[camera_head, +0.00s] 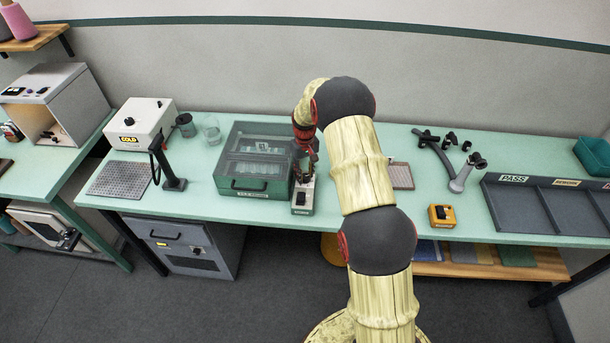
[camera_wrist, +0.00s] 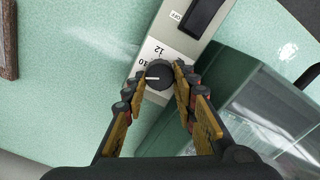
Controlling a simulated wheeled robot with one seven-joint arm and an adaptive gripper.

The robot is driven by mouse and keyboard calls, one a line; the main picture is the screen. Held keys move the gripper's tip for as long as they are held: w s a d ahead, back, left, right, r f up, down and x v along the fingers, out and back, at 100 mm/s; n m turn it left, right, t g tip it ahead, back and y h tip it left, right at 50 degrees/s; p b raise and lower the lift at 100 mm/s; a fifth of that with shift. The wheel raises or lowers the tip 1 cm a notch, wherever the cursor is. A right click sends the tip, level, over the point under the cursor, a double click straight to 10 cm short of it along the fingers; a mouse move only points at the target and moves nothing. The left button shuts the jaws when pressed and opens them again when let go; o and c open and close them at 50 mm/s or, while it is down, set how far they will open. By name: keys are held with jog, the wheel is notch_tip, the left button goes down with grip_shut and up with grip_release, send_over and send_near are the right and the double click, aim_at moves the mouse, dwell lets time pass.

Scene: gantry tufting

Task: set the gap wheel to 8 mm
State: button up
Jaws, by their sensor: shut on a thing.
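The gap wheel (camera_wrist: 160,87) is a dark ribbed round knob on a pale narrow panel (camera_wrist: 180,45). Its white pointer line points left in the wrist view, a little below the printed 10; a 12 is printed further up. Any lower numbers are hidden by the left finger. My gripper (camera_wrist: 157,84) has its fingers on either side of the wheel and is shut on it. In the head view my gripper (camera_head: 306,150) is over the back of the narrow unit (camera_head: 302,207), and the wheel cannot be made out there.
A dark rocker switch (camera_wrist: 205,14) marked OFF is on the same panel. A green case with a clear lid (camera_head: 250,187) stands close on the left in the head view. A small tray (camera_head: 401,176) lies to the right. An orange box (camera_head: 441,215) is near the front edge.

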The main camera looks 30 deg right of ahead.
aim_at(304, 176)
jog(key=n+b, duration=0.1)
jog(key=n, duration=0.5)
jog(key=shift+r+n, duration=0.1)
jog(key=shift+n, duration=0.2)
dwell(0.4)
jog(key=o, duration=1.1)
jog(key=shift+o, duration=0.3)
notch_tip(304, 176, up, 12)
